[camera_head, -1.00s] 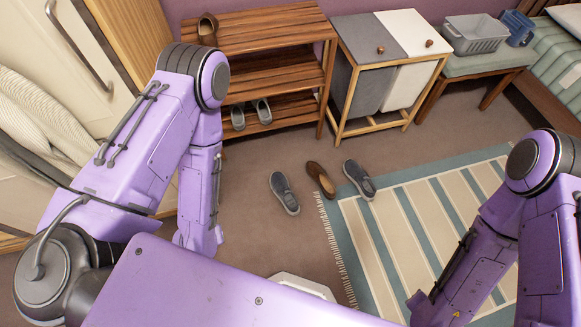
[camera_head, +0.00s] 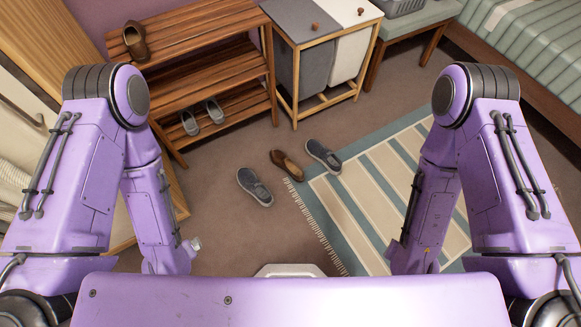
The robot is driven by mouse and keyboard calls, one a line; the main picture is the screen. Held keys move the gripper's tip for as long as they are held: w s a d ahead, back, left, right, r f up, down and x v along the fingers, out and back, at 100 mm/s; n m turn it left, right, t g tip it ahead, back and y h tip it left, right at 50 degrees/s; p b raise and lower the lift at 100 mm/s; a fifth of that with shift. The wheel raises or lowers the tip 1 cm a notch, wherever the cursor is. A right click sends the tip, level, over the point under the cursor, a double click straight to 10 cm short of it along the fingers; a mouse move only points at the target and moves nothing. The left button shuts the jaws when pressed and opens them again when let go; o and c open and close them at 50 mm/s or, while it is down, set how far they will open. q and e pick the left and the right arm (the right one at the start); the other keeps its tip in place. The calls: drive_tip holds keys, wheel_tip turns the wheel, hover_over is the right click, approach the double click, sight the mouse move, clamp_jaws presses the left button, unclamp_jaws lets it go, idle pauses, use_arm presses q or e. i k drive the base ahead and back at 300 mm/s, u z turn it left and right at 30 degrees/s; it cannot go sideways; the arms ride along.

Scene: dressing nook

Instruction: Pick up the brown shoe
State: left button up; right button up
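A brown shoe (camera_head: 287,164) lies on the carpet between two grey shoes, close to the corner of the striped rug. Another brown shoe (camera_head: 135,41) rests on the top shelf of the wooden rack. Both of my arms hang bent at the sides of the view, well short of the shoes. Only a small pale part of what looks like my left gripper (camera_head: 194,244) shows beside the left forearm; its fingers cannot be made out. My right gripper is hidden behind or below its forearm. No shoe is held in what shows.
Grey shoes (camera_head: 255,187) (camera_head: 323,156) flank the floor shoe. The wooden rack (camera_head: 215,72) holds a grey pair (camera_head: 189,122) low down. A laundry hamper (camera_head: 300,60), a bench (camera_head: 420,28) and a bed (camera_head: 540,60) stand behind. Carpet before the shoes is clear.

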sight(278, 158)
drive_tip(key=z, duration=0.45)
drive_tip(key=i, duration=1.2)
drive_tip(key=u, duration=0.3)
